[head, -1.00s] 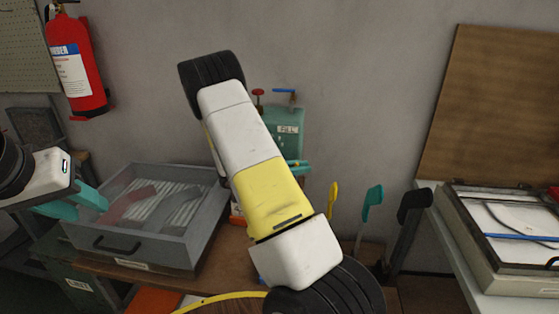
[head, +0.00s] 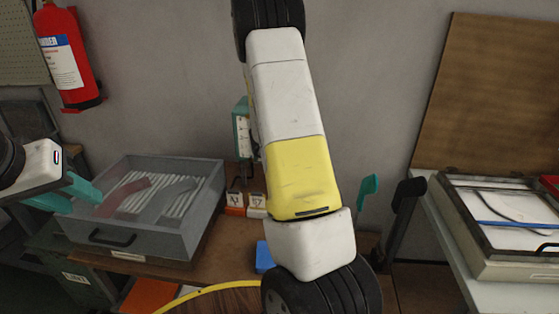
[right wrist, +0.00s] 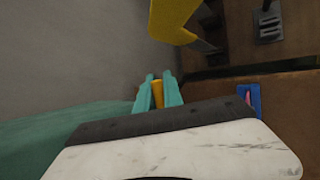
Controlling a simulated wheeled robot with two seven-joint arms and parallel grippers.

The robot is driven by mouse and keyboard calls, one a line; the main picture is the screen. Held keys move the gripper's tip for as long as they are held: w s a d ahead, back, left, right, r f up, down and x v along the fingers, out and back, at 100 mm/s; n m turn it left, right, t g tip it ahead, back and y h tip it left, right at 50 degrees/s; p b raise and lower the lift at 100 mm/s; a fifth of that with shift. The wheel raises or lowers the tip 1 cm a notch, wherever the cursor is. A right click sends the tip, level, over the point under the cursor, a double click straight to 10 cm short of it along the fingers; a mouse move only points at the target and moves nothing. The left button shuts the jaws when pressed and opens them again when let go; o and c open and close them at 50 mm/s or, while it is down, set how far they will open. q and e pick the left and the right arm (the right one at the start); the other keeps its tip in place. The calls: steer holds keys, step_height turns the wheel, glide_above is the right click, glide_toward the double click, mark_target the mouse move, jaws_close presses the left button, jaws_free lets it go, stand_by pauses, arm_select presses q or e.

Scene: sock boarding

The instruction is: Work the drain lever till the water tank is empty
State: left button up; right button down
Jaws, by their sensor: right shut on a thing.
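The teal tank (head: 242,132) stands against the wall, mostly hidden behind my right arm in the head view. A green surface (right wrist: 45,140) at the lower left of the right wrist view may be part of it. My right gripper (right wrist: 160,92) is shut on a small yellow-orange piece (right wrist: 158,95), possibly the drain lever; only a bit of it shows. In the head view this gripper is hidden behind its own arm. My left gripper (head: 72,194) is open and empty at the grey bin's left side. The water level cannot be seen.
The grey bin (head: 190,225) has a clear top and a black handle. A teal lever (head: 367,190) and a black lever (head: 408,190) stand right of my arm. A yellow part (right wrist: 178,20) shows above my right gripper. A framed tray (head: 480,262) lies at the right.

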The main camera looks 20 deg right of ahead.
steer(key=shift+w+a+f+m+t+y, duration=0.15)
steer(key=shift+f+m+t+y, duration=0.2)
steer(key=shift+f+y, duration=0.2)
steer(key=c, duration=1.5)
jaws_free()
steer(key=shift+r, duration=0.1)
steer(key=v, duration=0.7)
steer(key=shift+a+r, duration=0.2)
steer(key=shift+r, duration=0.05)
